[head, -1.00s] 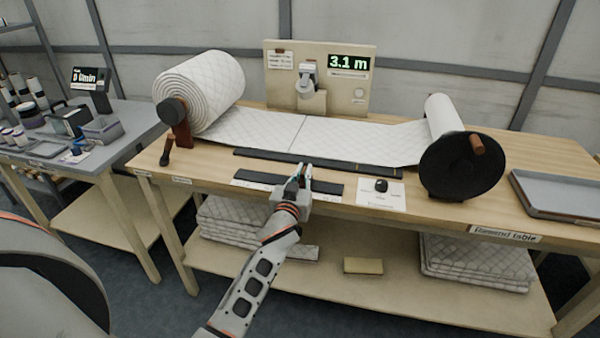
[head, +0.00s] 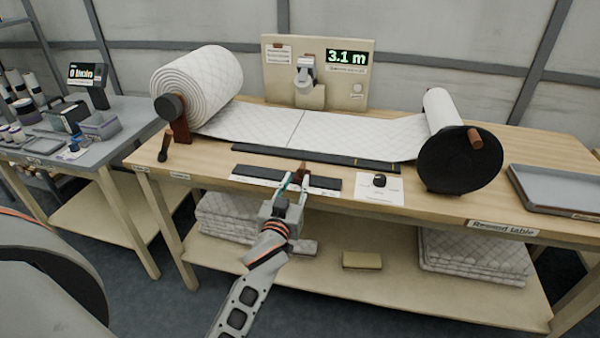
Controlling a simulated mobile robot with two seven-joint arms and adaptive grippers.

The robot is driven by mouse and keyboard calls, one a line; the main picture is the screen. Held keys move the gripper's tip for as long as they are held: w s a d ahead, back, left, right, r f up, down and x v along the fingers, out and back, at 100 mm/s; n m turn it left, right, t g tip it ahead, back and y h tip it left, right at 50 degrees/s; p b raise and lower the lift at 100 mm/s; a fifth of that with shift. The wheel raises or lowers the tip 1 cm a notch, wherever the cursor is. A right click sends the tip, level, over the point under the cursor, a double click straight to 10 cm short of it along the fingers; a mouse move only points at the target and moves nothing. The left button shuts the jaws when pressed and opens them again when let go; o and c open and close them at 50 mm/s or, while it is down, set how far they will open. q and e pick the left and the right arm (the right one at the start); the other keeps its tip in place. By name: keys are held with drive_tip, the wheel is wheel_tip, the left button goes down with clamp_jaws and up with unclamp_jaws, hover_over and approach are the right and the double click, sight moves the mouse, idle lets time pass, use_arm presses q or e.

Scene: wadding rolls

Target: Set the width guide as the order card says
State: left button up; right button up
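My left gripper (head: 292,180) is at the front of the rewind table, over a short dark bar (head: 257,173) with a pale strip along its front. Its two fingers are spread apart. A small brown upright piece (head: 301,168) shows at the fingertips; I cannot tell whether they touch it. A longer dark strip (head: 330,156) with a yellow mark lies behind, along the quilted wadding. I cannot tell which dark bar is the width guide. A white card (head: 378,194) with a black knob-like piece (head: 379,180) lies to the right; its print is too small to read. My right gripper is not in view.
A large wadding roll (head: 200,85) stands left and a black-disc take-up roll (head: 460,160) right. A panel behind reads 3.1 m (head: 347,57). A grey tray (head: 560,190) sits at the right end. Folded wadding (head: 470,255) lies on the lower shelf.

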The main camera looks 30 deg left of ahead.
use_arm(q)
drive_tip(key=shift+v, duration=2.15)
drive_tip(key=shift+f, duration=0.1)
drive_tip(key=s+d+f+m+g+h, duration=0.2)
drive_tip(key=s+d+f, duration=0.1)
drive_tip(key=s+f, duration=0.5)
drive_tip(key=s+d+f+m+g+h, duration=0.2)
drive_tip(key=s+d+f, duration=0.2)
drive_tip(key=s+f, duration=0.4)
drive_tip(key=s+d+f+m+g+h, duration=0.2)
drive_tip(key=s+d+f+m+h, duration=0.1)
drive_tip(key=s+f, duration=0.6)
drive_tip(key=shift+d+f+g, duration=0.4)
drive_tip(key=shift+d+f, duration=0.2)
idle(0.4)
